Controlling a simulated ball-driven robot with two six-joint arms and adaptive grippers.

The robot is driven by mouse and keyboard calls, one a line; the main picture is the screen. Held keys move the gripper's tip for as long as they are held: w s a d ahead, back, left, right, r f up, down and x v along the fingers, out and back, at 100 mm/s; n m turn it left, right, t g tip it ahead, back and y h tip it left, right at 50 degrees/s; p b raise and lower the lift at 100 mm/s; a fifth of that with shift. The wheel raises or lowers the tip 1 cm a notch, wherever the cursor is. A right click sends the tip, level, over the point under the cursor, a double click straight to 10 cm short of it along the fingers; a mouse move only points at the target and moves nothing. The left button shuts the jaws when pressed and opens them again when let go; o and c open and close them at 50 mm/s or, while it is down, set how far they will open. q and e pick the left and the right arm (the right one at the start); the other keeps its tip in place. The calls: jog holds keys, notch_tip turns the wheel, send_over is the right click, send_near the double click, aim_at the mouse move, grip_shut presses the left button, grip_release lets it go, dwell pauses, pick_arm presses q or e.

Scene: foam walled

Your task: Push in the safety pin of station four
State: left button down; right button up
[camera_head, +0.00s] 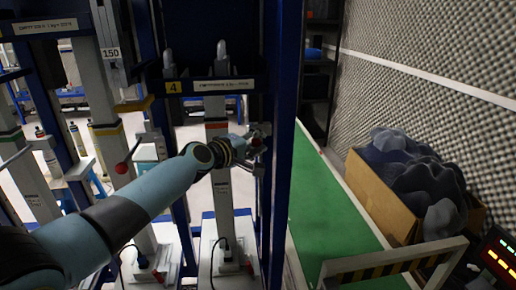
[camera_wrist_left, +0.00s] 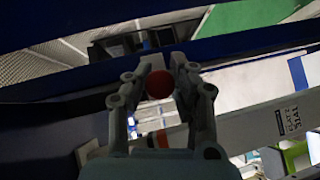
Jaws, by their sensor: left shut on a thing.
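Station four is marked by a yellow "4" plate (camera_head: 173,87) on a dark crossbeam, with a grey upright column (camera_head: 216,118) behind my arm. My left arm reaches across from the lower left to the right side of this column. My left gripper (camera_head: 260,138) is shut on a red ball knob (camera_wrist_left: 160,84), the head of the safety pin. In the left wrist view the knob sits between the two fingertips (camera_wrist_left: 162,70). The pin's shaft is hidden, so I cannot tell how deep it sits. My right gripper is in neither view.
A blue post (camera_head: 283,150) stands close to the right of my gripper. Another station with a red knob (camera_head: 121,168) stands at the left. A green surface (camera_head: 325,205) and a cardboard box (camera_head: 380,197) of dark foam pieces lie right, beside the foam wall (camera_head: 440,70).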

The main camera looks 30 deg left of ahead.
pick_arm(q)
jog(key=c, duration=1.3)
grip_release()
jog(key=shift+a, duration=0.15)
jog(key=shift+c, duration=0.2)
jog(key=v, duration=1.2)
jog(key=shift+f, duration=0.1)
